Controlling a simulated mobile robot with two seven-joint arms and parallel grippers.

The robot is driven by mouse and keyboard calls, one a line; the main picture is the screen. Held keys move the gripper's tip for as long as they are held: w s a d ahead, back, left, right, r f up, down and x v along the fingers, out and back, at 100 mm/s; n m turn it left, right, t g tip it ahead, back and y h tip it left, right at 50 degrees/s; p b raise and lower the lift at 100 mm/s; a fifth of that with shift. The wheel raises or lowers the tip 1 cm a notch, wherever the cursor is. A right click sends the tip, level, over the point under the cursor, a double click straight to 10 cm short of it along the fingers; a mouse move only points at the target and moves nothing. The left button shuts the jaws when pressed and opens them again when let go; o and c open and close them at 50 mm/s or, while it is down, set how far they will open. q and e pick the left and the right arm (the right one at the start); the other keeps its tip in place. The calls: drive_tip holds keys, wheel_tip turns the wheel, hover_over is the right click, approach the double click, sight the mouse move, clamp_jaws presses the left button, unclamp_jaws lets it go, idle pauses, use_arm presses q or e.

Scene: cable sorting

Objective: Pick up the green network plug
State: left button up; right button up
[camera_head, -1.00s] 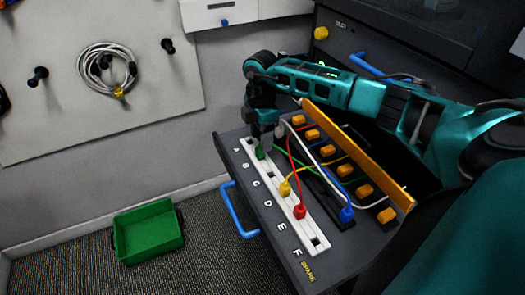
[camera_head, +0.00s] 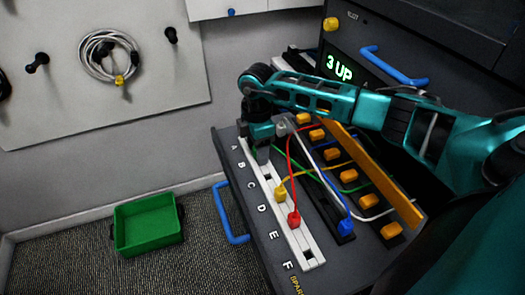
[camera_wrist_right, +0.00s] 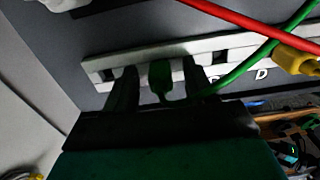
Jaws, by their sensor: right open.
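The green network plug (camera_wrist_right: 160,76) sits in the white socket strip (camera_wrist_right: 220,42), near its lettered end. My right gripper (camera_wrist_right: 160,88) is open, with one finger on each side of the plug and gaps between. A green cable (camera_wrist_right: 262,56) runs from the plug towards the upper right. In the head view my right gripper (camera_head: 262,152) is over the strip (camera_head: 306,248) near letters A and B and hides the green plug. My left gripper is in neither view.
A yellow plug (camera_head: 281,194), a red plug (camera_head: 294,218) and a blue plug (camera_head: 345,227) stand near the strip. An orange bar (camera_head: 375,170) rises behind several orange connectors. A green bin (camera_head: 147,228) is on the floor. A blue handle (camera_head: 228,215) edges the drawer.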

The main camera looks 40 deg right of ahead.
drive_tip(key=shift+a, duration=0.1)
clamp_jaws()
idle(0.6)
